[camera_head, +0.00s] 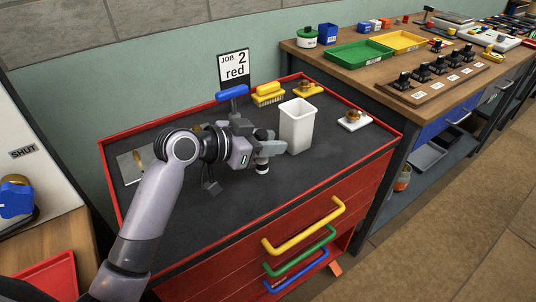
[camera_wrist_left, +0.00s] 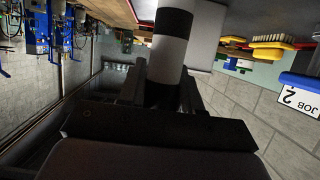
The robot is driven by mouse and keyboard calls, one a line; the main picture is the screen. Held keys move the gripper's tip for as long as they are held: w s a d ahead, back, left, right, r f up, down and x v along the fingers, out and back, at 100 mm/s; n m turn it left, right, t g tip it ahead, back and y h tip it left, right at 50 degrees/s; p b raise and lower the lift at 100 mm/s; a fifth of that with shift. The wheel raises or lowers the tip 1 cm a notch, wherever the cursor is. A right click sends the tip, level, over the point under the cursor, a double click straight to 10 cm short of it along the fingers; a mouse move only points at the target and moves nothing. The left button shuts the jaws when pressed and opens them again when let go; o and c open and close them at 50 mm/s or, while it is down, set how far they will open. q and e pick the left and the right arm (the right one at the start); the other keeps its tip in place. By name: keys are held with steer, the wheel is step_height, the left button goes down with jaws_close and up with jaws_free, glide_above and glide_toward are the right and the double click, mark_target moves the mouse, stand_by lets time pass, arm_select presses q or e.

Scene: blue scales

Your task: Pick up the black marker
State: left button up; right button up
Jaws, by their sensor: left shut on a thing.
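The black marker (camera_head: 263,168) has a white band and shows below my left gripper (camera_head: 268,150) in the head view, above the dark top of the red tool chest. In the left wrist view, the marker (camera_wrist_left: 170,42) stands between the two fingers of my left gripper (camera_wrist_left: 160,92), which is shut on it. The fingers hide part of the marker. I cannot tell whether its lower end touches the chest top. My right gripper is in neither view.
A white cup (camera_head: 297,128) stands just right of the left gripper. A small white dish (camera_head: 354,121) is at right. The chest's front right top is clear.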

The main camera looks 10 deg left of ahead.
arm_select(q)
step_height(320, 180, up, 15)
steer(key=shift+p, duration=0.3)
steer(key=shift+f, duration=0.15)
stand_by(0.6)
